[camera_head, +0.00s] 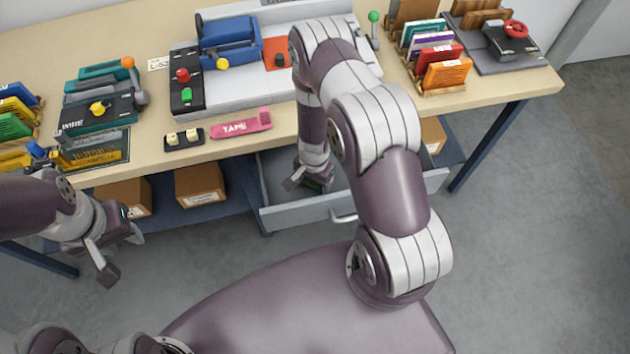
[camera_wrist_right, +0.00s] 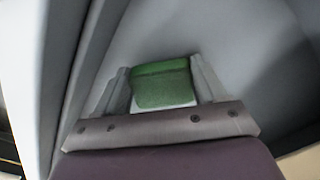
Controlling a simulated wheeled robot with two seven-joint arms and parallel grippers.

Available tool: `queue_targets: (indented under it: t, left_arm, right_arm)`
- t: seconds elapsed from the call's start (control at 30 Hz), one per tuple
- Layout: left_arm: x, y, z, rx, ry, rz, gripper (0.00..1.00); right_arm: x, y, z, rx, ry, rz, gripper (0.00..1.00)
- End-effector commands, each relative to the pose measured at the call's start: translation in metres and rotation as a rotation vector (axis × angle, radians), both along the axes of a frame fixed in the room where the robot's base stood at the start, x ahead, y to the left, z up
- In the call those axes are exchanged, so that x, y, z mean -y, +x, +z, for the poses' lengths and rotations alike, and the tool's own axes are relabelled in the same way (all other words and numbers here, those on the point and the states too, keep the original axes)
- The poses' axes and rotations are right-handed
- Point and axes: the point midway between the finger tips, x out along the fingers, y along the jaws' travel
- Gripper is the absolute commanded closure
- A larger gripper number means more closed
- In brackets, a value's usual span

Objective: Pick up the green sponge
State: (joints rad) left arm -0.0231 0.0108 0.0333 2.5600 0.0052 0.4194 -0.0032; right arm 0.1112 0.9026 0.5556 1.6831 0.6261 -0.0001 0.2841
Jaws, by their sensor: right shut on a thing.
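The green sponge (camera_wrist_right: 162,83) sits between the two fingers of my right gripper (camera_wrist_right: 163,92) in the right wrist view. It is a green block with a pale lower part. My right gripper (camera_head: 310,183) is shut on it, inside the open grey drawer (camera_head: 291,213) under the bench. In the head view the sponge is mostly hidden by the gripper and arm. Whether it touches the drawer floor I cannot tell. My left gripper (camera_head: 122,253) hangs at the left, in front of the bench, with its fingers apart and nothing between them.
The wooden bench top (camera_head: 290,122) carries a pink tape box (camera_head: 241,123), a grey machine with a blue part (camera_head: 228,35), and card racks (camera_head: 446,72) at the right. Cardboard boxes (camera_head: 200,183) stand on the lower shelf. The drawer walls surround my right gripper closely.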

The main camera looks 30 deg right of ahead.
Motion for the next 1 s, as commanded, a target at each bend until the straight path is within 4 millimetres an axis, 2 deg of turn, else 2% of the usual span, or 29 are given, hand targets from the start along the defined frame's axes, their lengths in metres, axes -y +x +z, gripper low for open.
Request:
queue_targets:
  t: [0.3,0.37,0.43,0.63,0.73,0.9,1.0]
  left_arm:
    - [0.000,0.000,0.028,0.000,0.000,0.000,0.60]
    - [0.000,0.000,0.030,0.001,0.000,0.000,0.60]
    - [0.000,0.000,0.021,0.001,0.000,0.000,0.60]
    - [0.000,0.000,0.019,0.000,0.000,0.000,0.60]
    - [0.000,0.000,0.026,0.000,0.000,0.000,0.60]
    - [0.000,0.000,0.054,0.000,0.000,0.000,0.60]
    - [0.000,0.000,0.068,0.001,0.000,0.000,0.60]
  right_arm:
    - [0.000,0.000,0.060,0.000,0.000,0.000,0.61]
    - [0.002,-0.001,0.067,-0.001,-0.001,-0.001,0.61]
    - [0.018,-0.004,0.059,0.000,0.000,-0.006,0.61]
    - [0.064,-0.016,0.061,0.000,0.000,-0.007,0.61]
    - [0.093,-0.024,0.063,-0.001,0.000,-0.008,0.61]
    - [0.144,-0.036,0.069,-0.002,0.002,-0.007,0.61]
    - [0.160,-0.039,0.068,-0.002,0.001,-0.003,0.61]
